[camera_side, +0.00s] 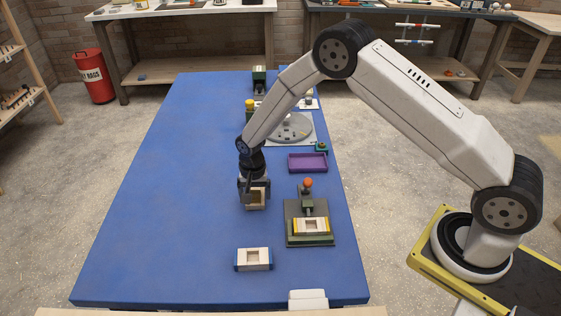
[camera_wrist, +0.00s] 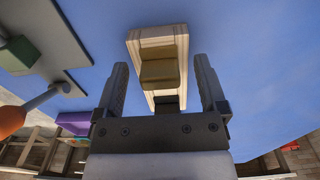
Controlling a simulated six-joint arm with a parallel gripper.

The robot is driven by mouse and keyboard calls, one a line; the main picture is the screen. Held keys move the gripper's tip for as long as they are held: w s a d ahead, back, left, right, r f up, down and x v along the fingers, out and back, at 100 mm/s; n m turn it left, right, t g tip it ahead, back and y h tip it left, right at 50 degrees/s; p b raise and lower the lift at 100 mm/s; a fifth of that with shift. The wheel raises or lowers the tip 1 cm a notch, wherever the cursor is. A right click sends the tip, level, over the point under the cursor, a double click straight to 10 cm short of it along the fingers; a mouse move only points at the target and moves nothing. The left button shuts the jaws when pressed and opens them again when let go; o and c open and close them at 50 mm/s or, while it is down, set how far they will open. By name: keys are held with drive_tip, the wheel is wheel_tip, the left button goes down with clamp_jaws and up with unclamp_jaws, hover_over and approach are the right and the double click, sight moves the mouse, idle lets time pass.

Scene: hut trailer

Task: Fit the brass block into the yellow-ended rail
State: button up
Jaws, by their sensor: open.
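My gripper (camera_side: 254,190) is open over a pale wooden rail (camera_wrist: 157,37) on the blue table, which also shows in the side view (camera_side: 257,207). A brass block (camera_wrist: 160,72) sits in this rail's pocket. In the wrist view the fingers stand apart on either side of the rail, and the block lies ahead between them; I cannot tell whether they touch anything. The yellow-ended rail (camera_side: 297,226) lies on a green fixture (camera_side: 292,241) to the right, its middle pocket empty as far as I can see.
A blue-ended rail (camera_side: 254,259) with a pocket lies nearer the front. The fixture has a lever with an orange knob (camera_side: 308,182). A purple tray (camera_side: 308,162) and a grey round plate (camera_side: 290,127) stand farther back. The table's left side is clear.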

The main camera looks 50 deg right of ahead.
idle(0.4)
clamp_jaws()
drive_tip(key=shift+r, duration=0.15)
drive_tip(key=shift+w+r, duration=0.1)
drive_tip(key=shift+r, duration=0.75)
drive_tip(key=s+d+r, duration=0.1)
drive_tip(key=s+r, duration=1)
drive_tip(key=s, duration=0.3)
drive_tip(key=shift+d, duration=0.1)
